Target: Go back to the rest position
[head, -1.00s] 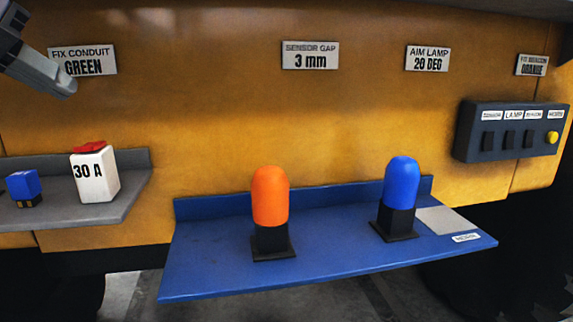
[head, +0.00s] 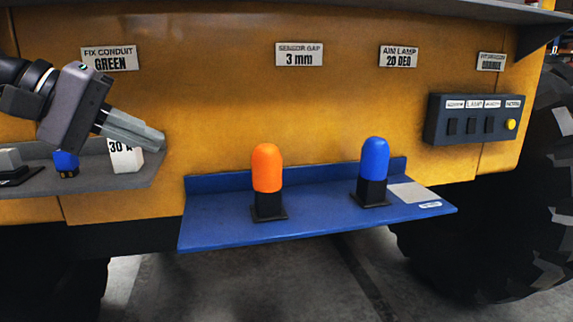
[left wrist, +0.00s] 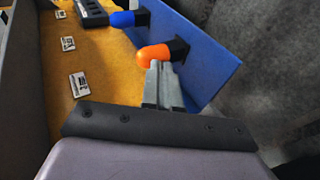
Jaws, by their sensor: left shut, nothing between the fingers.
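My left gripper (head: 158,143) is shut and empty, in front of the yellow panel at the left of the head view. It partly hides the white 30 A block (head: 122,158) on the grey shelf. In the left wrist view the shut fingers (left wrist: 160,68) point toward the orange beacon (left wrist: 150,54), overlapping it in the picture; in the head view they are clearly apart. The orange beacon (head: 267,168) and the blue beacon (head: 374,160) stand upright on black bases on the blue shelf (head: 225,230). My right gripper is not in view.
The grey shelf (head: 95,195) at left also holds a small blue block (head: 66,162). A dark switch box (head: 465,128) with a yellow button is on the panel at right. A large tyre (head: 555,190) stands at far right. The air before the blue shelf is clear.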

